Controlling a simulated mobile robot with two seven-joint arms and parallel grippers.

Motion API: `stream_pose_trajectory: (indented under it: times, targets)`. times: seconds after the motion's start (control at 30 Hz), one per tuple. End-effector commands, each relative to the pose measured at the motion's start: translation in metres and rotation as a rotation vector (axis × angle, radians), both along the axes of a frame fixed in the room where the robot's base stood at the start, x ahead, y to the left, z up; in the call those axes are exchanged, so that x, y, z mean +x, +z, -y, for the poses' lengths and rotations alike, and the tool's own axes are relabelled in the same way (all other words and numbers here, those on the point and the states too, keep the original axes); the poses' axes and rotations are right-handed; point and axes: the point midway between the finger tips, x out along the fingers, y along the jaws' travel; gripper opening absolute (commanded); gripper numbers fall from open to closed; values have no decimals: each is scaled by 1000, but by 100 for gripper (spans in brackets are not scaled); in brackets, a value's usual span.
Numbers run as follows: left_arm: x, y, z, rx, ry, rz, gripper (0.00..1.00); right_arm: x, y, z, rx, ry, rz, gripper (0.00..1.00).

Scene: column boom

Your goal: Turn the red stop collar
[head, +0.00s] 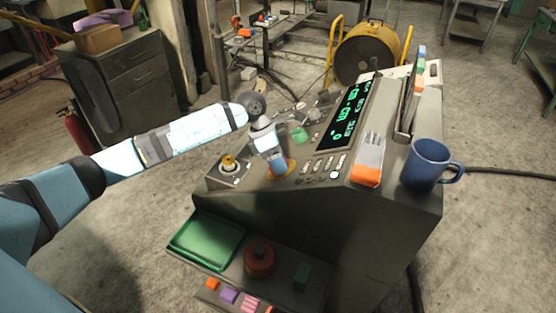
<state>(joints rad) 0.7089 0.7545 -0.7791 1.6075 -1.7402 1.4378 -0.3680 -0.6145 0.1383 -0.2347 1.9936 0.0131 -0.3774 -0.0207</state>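My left gripper (277,166) points down at the sloped console top, just left of the buttons. Its fingertips are hard to make out, so I cannot tell if it is open or shut. An orange ring (291,167) shows around and behind its tip, partly hidden by it; whether they touch is unclear. A dark red round piece (259,258) stands on the console's lower shelf, well below the gripper. I cannot tell for certain which of these is the stop collar. My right gripper is not in view.
The console (330,220) also bears a yellow knob (229,162), a green button (300,135), a lit display (348,118), an orange-ended holder (366,173) and a blue mug (427,163).

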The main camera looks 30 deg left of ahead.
Motion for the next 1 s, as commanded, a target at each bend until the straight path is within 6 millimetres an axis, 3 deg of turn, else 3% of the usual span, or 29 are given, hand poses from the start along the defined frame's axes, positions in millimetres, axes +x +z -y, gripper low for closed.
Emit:
stream_pose_trajectory:
  times: [0.37, 0.8, 1.0]
  targets:
    - [0, -3, 0, 3, -61, 40, 33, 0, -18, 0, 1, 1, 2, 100]
    - [-1, -7, 0, 15, -358, 223, 33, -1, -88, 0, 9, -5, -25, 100]
    - [-2, -5, 1, 18, -505, 310, 33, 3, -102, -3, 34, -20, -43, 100]
